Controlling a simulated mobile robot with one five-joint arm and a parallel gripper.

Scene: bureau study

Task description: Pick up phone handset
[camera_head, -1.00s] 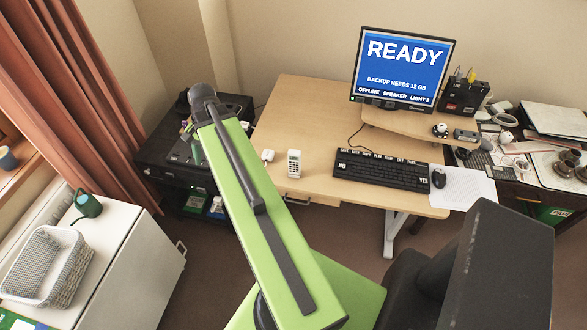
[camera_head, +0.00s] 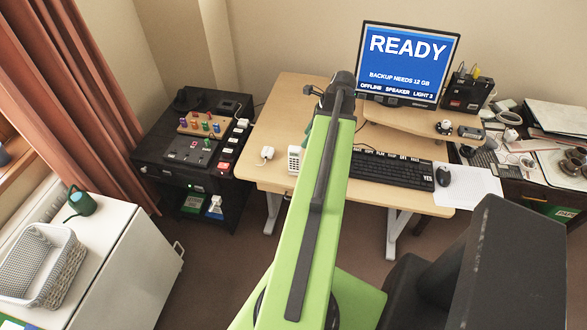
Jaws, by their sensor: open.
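A white phone handset (camera_head: 294,158) with a keypad lies near the front edge of the wooden desk (camera_head: 285,120). Its right side is partly covered by my green arm. My gripper (camera_head: 332,92) is at the far end of the arm, above the desk, beyond the handset and to its right, near the monitor stand. It is apart from the handset and holds nothing that I can see. The fingertips are mostly hidden by the wrist.
A small white object (camera_head: 267,153) lies left of the handset. The monitor (camera_head: 408,60) stands behind. A black cabinet (camera_head: 150,150) with colourful controls stands left of the desk.

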